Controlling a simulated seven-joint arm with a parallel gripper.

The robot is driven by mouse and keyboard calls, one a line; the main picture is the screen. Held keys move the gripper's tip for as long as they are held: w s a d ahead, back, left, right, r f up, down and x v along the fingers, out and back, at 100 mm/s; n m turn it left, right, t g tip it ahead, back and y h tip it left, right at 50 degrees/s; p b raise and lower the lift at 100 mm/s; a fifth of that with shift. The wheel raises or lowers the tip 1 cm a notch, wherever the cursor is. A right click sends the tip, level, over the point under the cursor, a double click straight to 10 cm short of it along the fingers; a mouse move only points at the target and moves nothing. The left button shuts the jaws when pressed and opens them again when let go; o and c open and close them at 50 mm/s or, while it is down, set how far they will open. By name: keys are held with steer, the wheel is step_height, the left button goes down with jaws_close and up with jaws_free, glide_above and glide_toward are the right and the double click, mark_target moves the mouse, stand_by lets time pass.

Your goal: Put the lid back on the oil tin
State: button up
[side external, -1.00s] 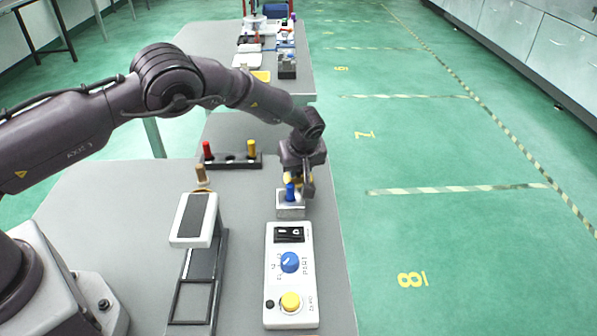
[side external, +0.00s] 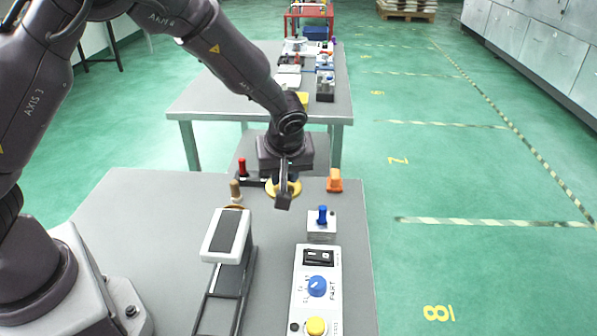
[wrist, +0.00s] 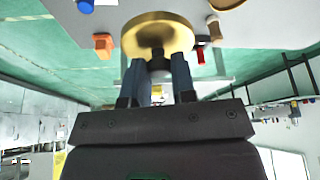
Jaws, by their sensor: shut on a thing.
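A round, gold-coloured lid (wrist: 158,28) with a dark knob hangs in my gripper (wrist: 159,74). The two fingers are shut on the knob, with the disc beyond them. In the side external view the yellow lid (side external: 271,187) shows partly behind a finger, above the table's far part. I cannot make out the oil tin for certain. A gold-rimmed round thing (wrist: 229,4), cut by the top edge of the wrist view, may be its mouth. In the side view, only a brownish curved edge (side external: 235,207) shows behind the white-topped device.
The white-topped device (side external: 226,245) stands left of a control panel (side external: 317,292). A blue toggle on a white box (side external: 321,227) and an orange block (side external: 334,181) are at right. A red peg (side external: 242,166) and brown peg (side external: 235,190) stand near the gripper. The left table is clear.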

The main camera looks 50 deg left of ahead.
steer(key=s+a+f+n+g, duration=0.2)
steer(key=s+a+n+g, duration=0.1)
steer(key=a+n, duration=0.35)
steer(key=s+a+f+n+g, duration=0.2)
steer(key=s+a+n, duration=0.1)
steer(key=a+n, duration=0.3)
steer(key=shift+s+d+f+n+g+h, duration=0.25)
steer(key=shift+d+f+n, duration=0.2)
steer(key=shift+f+n, duration=0.5)
steer(key=shift+s+d+f+n+g+h, duration=0.15)
steer(key=shift+d+f+n+h, duration=0.25)
steer(key=shift+f+n, duration=0.55)
steer(key=shift+s+d+f+n+g+h, duration=0.1)
steer(key=shift+d+f+n+g+h, duration=0.25)
steer(key=shift+f+n, duration=0.6)
steer(key=shift+d+f, duration=0.15)
steer(key=shift+f, duration=0.1)
steer(key=o, duration=1.5)
steer(key=shift+c, duration=0.2)
